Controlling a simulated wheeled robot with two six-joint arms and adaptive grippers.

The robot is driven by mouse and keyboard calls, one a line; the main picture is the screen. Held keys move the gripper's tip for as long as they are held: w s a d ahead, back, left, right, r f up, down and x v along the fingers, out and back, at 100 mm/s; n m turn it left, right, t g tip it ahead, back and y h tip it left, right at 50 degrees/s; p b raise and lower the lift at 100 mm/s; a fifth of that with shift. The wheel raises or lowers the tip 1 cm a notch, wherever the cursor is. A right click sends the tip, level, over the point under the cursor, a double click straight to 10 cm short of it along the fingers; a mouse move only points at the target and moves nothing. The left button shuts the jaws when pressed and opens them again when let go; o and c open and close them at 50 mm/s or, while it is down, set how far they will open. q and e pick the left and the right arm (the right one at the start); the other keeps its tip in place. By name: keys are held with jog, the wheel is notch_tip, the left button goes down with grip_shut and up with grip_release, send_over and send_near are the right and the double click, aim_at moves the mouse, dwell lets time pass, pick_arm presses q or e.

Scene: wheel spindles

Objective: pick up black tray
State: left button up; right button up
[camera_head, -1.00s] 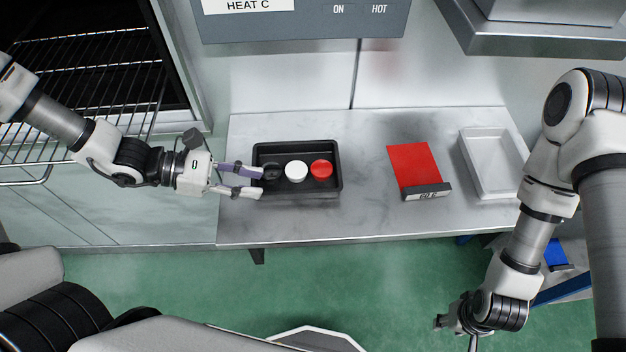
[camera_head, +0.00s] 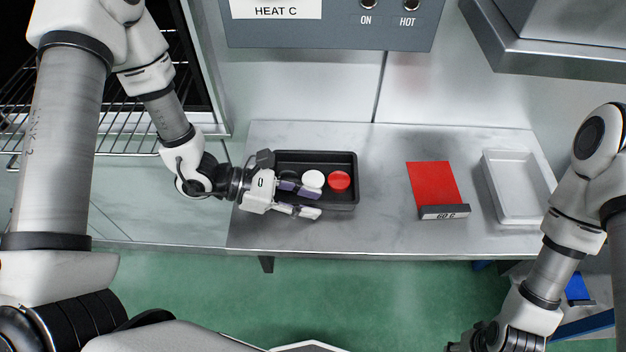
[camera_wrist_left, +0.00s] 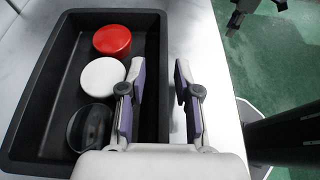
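The black tray (camera_head: 318,154) lies on the metal table with a white disc (camera_head: 313,179) and a red disc (camera_head: 339,180) inside. The left wrist view shows the tray (camera_wrist_left: 60,60) with the red disc (camera_wrist_left: 112,40), the white disc (camera_wrist_left: 103,78) and a dark disc (camera_wrist_left: 90,128) in a row. My left gripper (camera_head: 311,201) is at the tray's front wall. In the left wrist view its fingers (camera_wrist_left: 161,97) are apart, one inside the tray and one outside, with the wall between them. My right gripper (camera_head: 468,346) is mostly cut off at the bottom edge.
A red sheet with a dark labelled block (camera_head: 444,212) lies right of the tray. A white tray (camera_head: 515,217) stands further right. Bare table (camera_head: 383,185) separates the black tray and red sheet. A wire rack (camera_head: 110,140) is at the left, and a HEAT C panel hangs behind.

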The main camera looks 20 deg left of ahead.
pick_arm(q)
jog(key=shift+a, duration=0.1)
grip_shut()
jog(key=shift+r, duration=0.15)
